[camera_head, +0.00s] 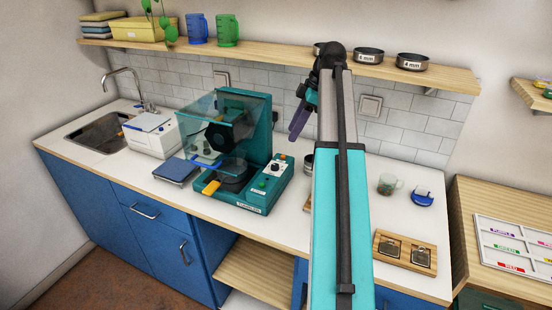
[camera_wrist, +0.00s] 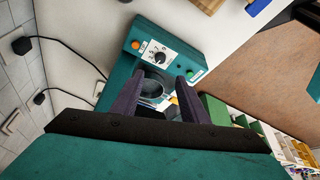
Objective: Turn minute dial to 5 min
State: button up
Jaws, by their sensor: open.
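The teal machine (camera_head: 245,196) stands on the counter with a clear hood. Its minute dial (camera_head: 275,168) is a black knob on a white plate at the right of its front panel. In the wrist view the dial (camera_wrist: 160,57) shows with marks around it, too small to read surely. My gripper (camera_wrist: 159,80) has two purple fingers, open and apart, with the dial just beyond their tips in the picture. In the head view my gripper (camera_head: 293,135) hangs above and right of the machine, clear of the dial. Nothing is held.
A shelf (camera_head: 285,60) with jugs and sieves runs above. A blue-topped scale (camera_head: 176,170) lies left of the machine. A glass mug (camera_head: 387,184), a blue holder (camera_head: 422,198) and a wooden tray (camera_head: 378,252) lie right of my arm. A sieve is partly hidden by my arm.

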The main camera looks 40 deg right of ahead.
jog(key=shift+a+f, duration=0.1)
jog(key=p, duration=0.3)
send_near(276, 166)
jog(key=shift+x, duration=3.85)
jog(key=shift+w, duration=0.1)
jog(key=shift+c, duration=0.5)
grip_shut()
